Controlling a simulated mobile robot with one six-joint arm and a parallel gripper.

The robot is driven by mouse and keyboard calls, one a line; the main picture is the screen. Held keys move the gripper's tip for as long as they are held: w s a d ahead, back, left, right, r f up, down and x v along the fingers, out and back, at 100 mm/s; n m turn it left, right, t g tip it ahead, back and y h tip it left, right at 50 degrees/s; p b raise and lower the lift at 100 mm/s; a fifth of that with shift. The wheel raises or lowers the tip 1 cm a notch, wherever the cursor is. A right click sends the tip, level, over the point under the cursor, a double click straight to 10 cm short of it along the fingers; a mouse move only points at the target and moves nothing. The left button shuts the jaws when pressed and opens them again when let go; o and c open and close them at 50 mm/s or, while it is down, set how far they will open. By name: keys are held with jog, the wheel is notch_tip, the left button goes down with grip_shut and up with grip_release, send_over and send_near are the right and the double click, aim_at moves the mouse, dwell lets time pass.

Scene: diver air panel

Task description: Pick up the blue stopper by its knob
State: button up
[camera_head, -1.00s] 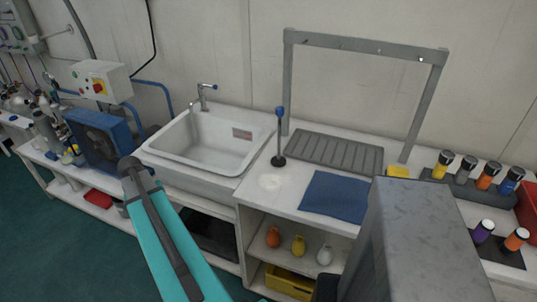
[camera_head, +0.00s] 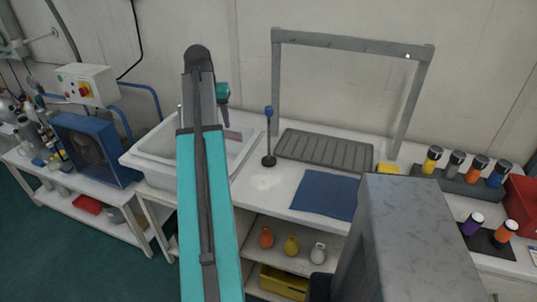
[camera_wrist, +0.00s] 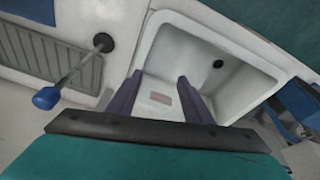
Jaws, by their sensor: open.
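The stopper (camera_head: 269,137) stands upright on the white counter, right of the sink. It has a blue knob on top of a thin rod and a dark round foot. In the wrist view the blue knob (camera_wrist: 46,97) is at the left, with its rod running up to the dark foot. My gripper (camera_wrist: 160,97) is open and empty, its two dark purple fingers over the sink, apart from the knob. In the head view my gripper (camera_head: 225,115) is above the sink, left of the stopper, partly hidden behind my arm.
The white sink (camera_head: 150,160) lies left of the stopper. A grey ribbed drainboard (camera_head: 330,152) and a grey frame (camera_head: 350,44) stand behind and right of it. A blue mat (camera_head: 325,195) lies in front right. Several bottles (camera_head: 478,170) stand far right.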

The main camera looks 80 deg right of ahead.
aim_at(269, 117)
jog(key=s+d+r+m, duration=0.1)
jog(key=s+r, duration=0.4)
jog(key=s, duration=0.3)
jog(key=s+d+r+m+h, duration=0.1)
jog(key=s+r, duration=0.3)
jog(key=s, duration=0.4)
jog(key=shift+s+d+r+m+g+h, duration=0.2)
jog(key=shift+d+r+m+g+h, duration=0.1)
jog(key=shift+d+r+m, duration=0.15)
jog(key=shift+f, duration=0.1)
jog(key=shift+p+x, duration=0.65)
jog(key=shift+x, duration=3.6)
jog(key=shift+a, duration=0.1)
jog(key=shift+f, duration=0.2)
jog(key=shift+s+f+p, duration=0.25)
jog(key=shift+f+p, duration=0.45)
jog(key=shift+f, duration=0.5)
jog(key=shift+x, duration=1.3)
